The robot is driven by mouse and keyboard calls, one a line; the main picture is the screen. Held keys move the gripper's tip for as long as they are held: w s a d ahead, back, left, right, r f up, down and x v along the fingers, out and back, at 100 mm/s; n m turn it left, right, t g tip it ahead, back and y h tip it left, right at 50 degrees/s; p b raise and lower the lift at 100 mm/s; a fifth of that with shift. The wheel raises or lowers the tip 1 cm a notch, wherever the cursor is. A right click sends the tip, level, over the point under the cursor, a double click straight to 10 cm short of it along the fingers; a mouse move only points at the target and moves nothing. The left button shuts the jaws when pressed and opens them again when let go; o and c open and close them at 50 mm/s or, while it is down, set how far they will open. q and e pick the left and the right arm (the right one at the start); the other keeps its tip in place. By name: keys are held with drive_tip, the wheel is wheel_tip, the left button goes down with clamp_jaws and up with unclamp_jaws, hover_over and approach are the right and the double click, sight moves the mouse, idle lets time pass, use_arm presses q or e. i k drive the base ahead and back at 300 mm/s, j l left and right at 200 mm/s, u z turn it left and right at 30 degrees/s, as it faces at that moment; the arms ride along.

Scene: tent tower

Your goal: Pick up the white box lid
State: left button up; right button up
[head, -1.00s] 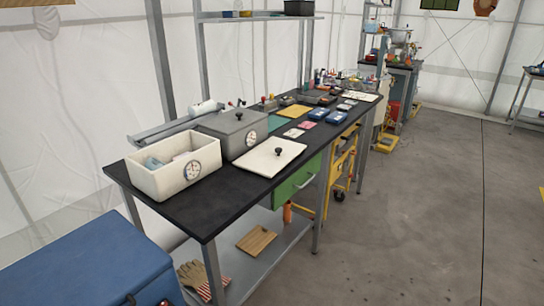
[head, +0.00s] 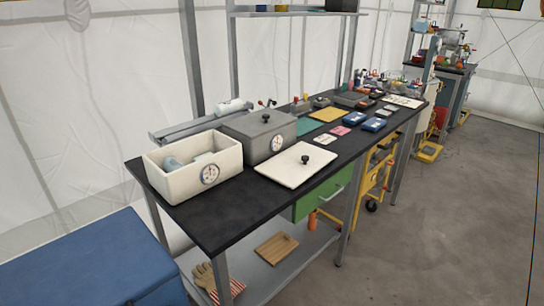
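The white box lid (head: 291,167) lies flat on the black table, with a small black knob (head: 305,159) on it. The white box (head: 216,177) stands open to its left, with a round dial on its front and pale objects inside. A grey box (head: 262,139) with its lid on stands behind, between the two. Neither of my grippers is in the head view.
The black workbench (head: 215,217) runs away to the right, with several small boxes, cards and tools on it. A blue chest (head: 88,262) stands at the lower left. A green drawer (head: 320,198) hangs below the bench. The floor at right is clear.

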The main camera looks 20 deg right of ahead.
sight(291, 168)
drive_tip(key=i+l+u, duration=0.1)
drive_tip(key=l, duration=0.35)
drive_tip(key=i+l+u, duration=0.1)
drive_tip(key=l, duration=0.35)
drive_tip(key=i+l+u, duration=0.1)
drive_tip(key=l, duration=0.35)
drive_tip(key=i+l+u, duration=0.15)
drive_tip(key=l, duration=0.3)
drive_tip(key=i+l+u, duration=0.1)
drive_tip(key=l, duration=0.4)
drive_tip(key=i, duration=0.05)
